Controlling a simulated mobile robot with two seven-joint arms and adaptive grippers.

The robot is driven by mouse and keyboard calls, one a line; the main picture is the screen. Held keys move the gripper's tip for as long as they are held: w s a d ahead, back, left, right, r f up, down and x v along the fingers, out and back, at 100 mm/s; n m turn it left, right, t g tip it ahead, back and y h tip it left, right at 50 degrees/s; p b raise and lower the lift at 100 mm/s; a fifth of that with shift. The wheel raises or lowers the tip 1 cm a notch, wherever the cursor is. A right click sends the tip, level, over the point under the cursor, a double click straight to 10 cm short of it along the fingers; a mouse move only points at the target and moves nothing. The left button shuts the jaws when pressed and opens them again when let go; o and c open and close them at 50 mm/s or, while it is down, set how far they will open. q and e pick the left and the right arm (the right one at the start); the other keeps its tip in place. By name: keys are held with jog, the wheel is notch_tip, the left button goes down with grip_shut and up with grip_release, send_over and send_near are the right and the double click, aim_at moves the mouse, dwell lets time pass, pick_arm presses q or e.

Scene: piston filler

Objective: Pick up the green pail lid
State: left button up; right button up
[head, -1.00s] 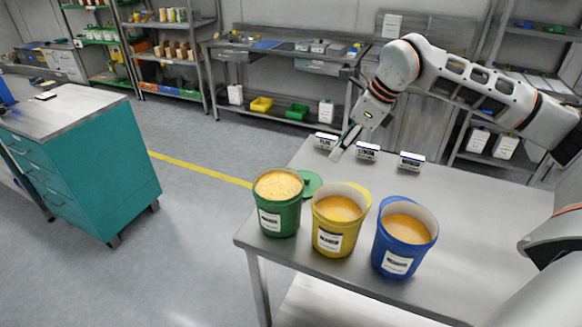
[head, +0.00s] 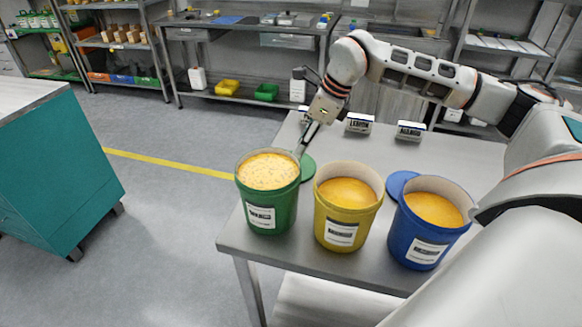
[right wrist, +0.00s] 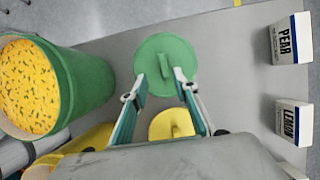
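The green pail lid (head: 307,167) lies on the metal table behind the green pail (head: 268,204), which partly hides it in the head view. In the right wrist view the lid (right wrist: 167,66) shows as a disc with a raised grip bar. My right gripper (right wrist: 168,82) is open, its two fingers spread on either side of the lower end of that bar; contact is not visible. In the head view my right gripper (head: 301,153) points down at the lid. My left gripper is not in view.
A yellow pail (head: 347,212) and a blue pail (head: 428,228) stand right of the green pail, all open and filled. A yellow lid (right wrist: 172,124) and a blue lid (head: 402,184) lie behind them. Label blocks (head: 359,123) stand farther back. The table's right part is clear.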

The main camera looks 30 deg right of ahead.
jog(key=x, duration=0.6)
jog(key=shift+w+d+r, duration=0.1)
jog(key=shift+w+d, duration=0.1)
jog(key=shift+w, duration=0.2)
jog(key=shift+r, duration=0.1)
grip_shut()
